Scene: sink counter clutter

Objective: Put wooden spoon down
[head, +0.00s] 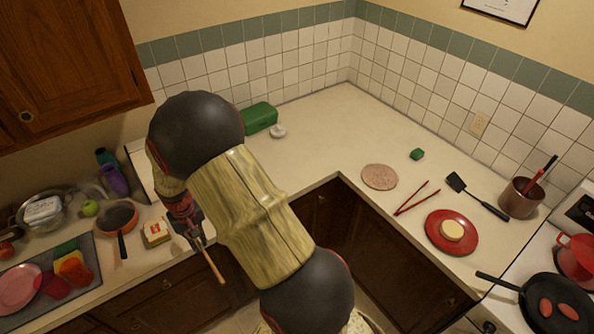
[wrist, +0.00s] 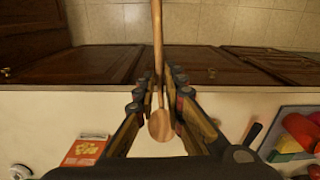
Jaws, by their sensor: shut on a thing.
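The wooden spoon (wrist: 160,125) is held between the fingers of my gripper (wrist: 160,92) in the wrist view. Its round bowl lies toward the wrist and its handle stretches away past the counter's front edge, over the cabinets and floor. In the head view my gripper (head: 197,236) is low at the left counter's front edge, and the spoon's handle (head: 213,262) slants down to the right. My gripper is shut on the spoon. The spoon appears to be above the counter, though the exact gap cannot be told. My arm hides part of the counter in the head view.
A small box (head: 157,232) and a pan (head: 117,218) are left of my gripper. A dark mat (head: 88,290) holds a pink plate and cups. A green box (head: 260,118) stands at the back. The corner counter (head: 335,130) is largely clear. A red plate (head: 436,243) sits at right.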

